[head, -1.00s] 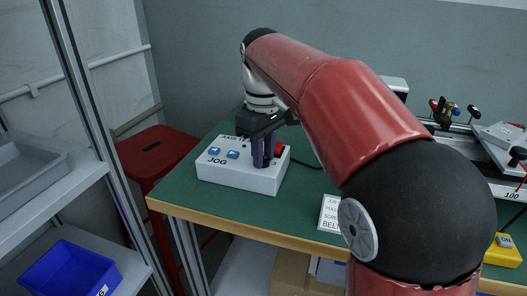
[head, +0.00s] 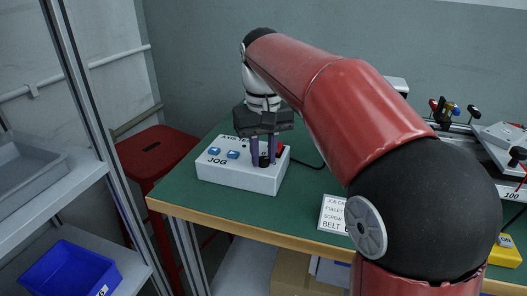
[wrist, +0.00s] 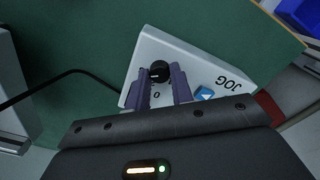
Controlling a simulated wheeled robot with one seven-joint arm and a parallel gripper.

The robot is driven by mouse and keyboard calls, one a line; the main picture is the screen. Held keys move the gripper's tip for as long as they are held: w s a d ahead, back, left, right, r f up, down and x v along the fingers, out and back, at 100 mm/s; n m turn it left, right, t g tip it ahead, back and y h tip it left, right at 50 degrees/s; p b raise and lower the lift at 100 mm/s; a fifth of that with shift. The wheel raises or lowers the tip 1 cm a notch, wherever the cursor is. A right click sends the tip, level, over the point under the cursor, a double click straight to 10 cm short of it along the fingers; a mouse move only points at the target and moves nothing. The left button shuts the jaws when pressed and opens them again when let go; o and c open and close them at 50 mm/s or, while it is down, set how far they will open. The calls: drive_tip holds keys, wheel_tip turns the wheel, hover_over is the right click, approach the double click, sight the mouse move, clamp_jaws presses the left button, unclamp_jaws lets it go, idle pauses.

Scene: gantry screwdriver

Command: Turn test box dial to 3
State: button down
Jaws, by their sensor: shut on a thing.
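The test box (head: 222,177) is a white box marked "JOG" and "AXIS" on the green table, and it also shows in the wrist view (wrist: 190,62). Its black round dial (head: 264,161) sits on the top face; in the wrist view the dial (wrist: 159,72) shows a small white mark, with a "0" printed beside it. The other dial numbers are hidden. My gripper (head: 264,158) points down over the box, its two purple fingers on either side of the dial. In the wrist view my gripper (wrist: 160,80) is shut on the dial.
Two blue buttons (head: 223,153) and a red button (head: 281,148) are close to the dial on the box. A black cable runs from the box. A red stool (head: 158,150) stands left of the table.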

sight(263, 159)
idle(0.3)
drive_tip(key=c, duration=1.2)
unclamp_jaws()
drive_tip(key=shift+r, duration=0.1)
wheel_tip(263, 159, up, 8)
drive_tip(key=shift+f, duration=0.2)
